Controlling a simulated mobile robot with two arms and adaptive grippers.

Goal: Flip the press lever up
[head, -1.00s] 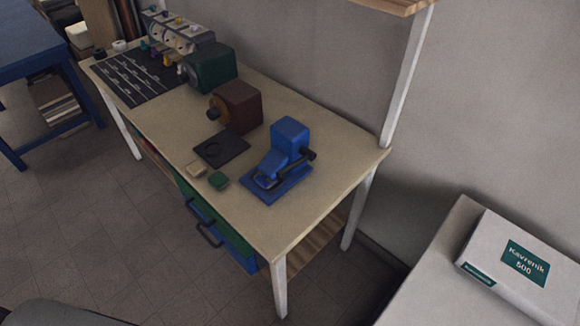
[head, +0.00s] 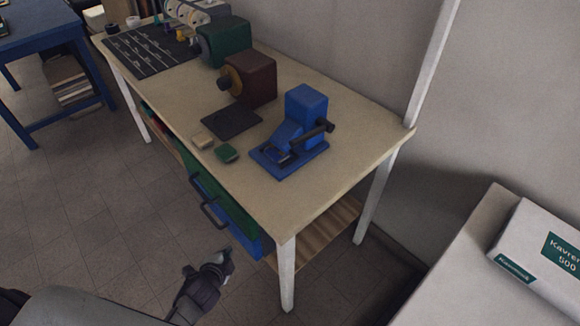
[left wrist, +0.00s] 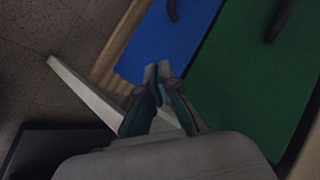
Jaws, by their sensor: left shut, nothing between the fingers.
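The blue press (head: 307,106) stands on its blue base plate near the right end of the workbench in the head view. Its dark lever (head: 318,132) sticks out at the right side of the press, with a black knob at its end. My left gripper (head: 226,256) is low in front of the bench, below the tabletop and well apart from the press. In the left wrist view its fingertips (left wrist: 158,71) are together and empty, before the blue and green drawer fronts. My right gripper is not in view.
The workbench (head: 352,165) also holds a dark red machine (head: 252,78), a green machine (head: 224,42), a black mat (head: 231,122) and small blocks. Drawer handles (head: 213,215) jut from the front. A white box (head: 548,262) lies at right. Open floor is at left.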

